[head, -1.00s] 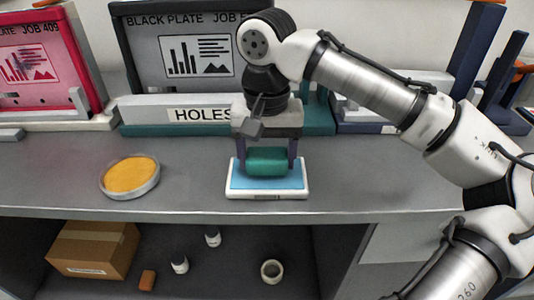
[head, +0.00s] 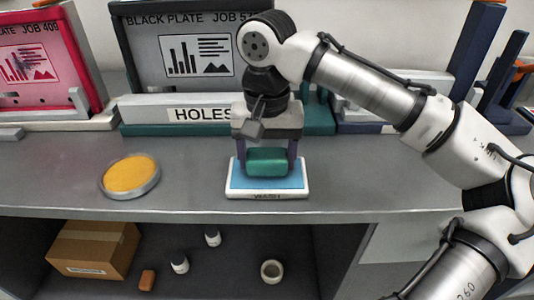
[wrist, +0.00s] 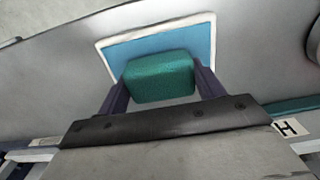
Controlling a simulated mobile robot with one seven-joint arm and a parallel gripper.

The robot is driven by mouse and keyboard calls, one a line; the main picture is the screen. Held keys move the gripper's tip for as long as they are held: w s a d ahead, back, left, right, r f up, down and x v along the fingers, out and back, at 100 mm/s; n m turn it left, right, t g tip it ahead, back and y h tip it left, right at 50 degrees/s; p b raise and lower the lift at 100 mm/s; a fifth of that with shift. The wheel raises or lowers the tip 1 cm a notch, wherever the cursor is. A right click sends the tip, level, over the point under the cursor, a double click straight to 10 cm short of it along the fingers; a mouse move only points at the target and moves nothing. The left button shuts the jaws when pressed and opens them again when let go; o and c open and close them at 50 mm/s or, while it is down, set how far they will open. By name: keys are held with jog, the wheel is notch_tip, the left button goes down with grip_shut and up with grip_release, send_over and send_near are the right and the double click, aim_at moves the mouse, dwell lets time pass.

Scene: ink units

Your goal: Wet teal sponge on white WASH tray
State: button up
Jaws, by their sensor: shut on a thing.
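The teal sponge (head: 267,162) is held between the two dark fingers of my gripper (head: 267,160), which is shut on it. The sponge also shows between the fingers in the wrist view (wrist: 158,78). The white WASH tray (head: 268,194) with its blue inner surface (head: 240,180) lies on the counter directly under the sponge. The tray shows in the wrist view as well (wrist: 103,46). I cannot tell whether the sponge touches the blue surface.
A round dish with a yellow-orange pad (head: 129,175) stands to the left on the grey counter. Behind is a white strip marked HOLES (head: 150,113) before a black plate (head: 150,60). A pink plate (head: 25,60) stands far left. The shelf below holds a cardboard box (head: 95,250) and small bottles.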

aim_at(267, 155)
jog(key=shift+s+f, duration=0.1)
jog(key=shift+f, duration=0.35)
dwell(1.8)
jog(key=shift+r+p, duration=0.15)
jog(key=shift+p, duration=0.2)
notch_tip(267, 155, up, 7)
jog(key=p, duration=0.7)
dwell(0.5)
